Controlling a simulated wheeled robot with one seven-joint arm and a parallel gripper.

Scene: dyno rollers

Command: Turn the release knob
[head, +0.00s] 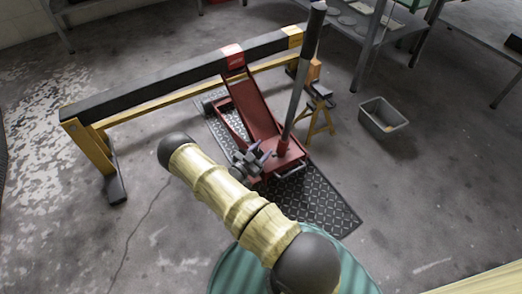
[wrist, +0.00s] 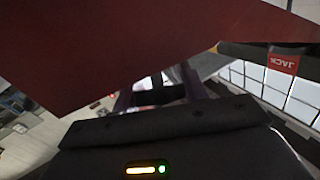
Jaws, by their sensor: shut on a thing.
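The red floor jack (head: 254,112) stands on a dark diamond-plate mat, its long handle (head: 300,85) rising to the upper right. My gripper (head: 266,158) is low at the jack's near end, left of the handle's foot. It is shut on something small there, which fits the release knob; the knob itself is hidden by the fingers. In the wrist view a red jack panel (wrist: 110,50) fills the upper left and covers part of my fingers (wrist: 182,76). How far the knob is turned cannot be told.
A black and yellow beam (head: 165,78) crosses behind the jack, with a red pad above the jack's arm. A yellow stand (head: 318,115) is right of the handle. A grey bin (head: 383,118) sits further right. The diamond-plate mat (head: 322,205) extends to the lower right.

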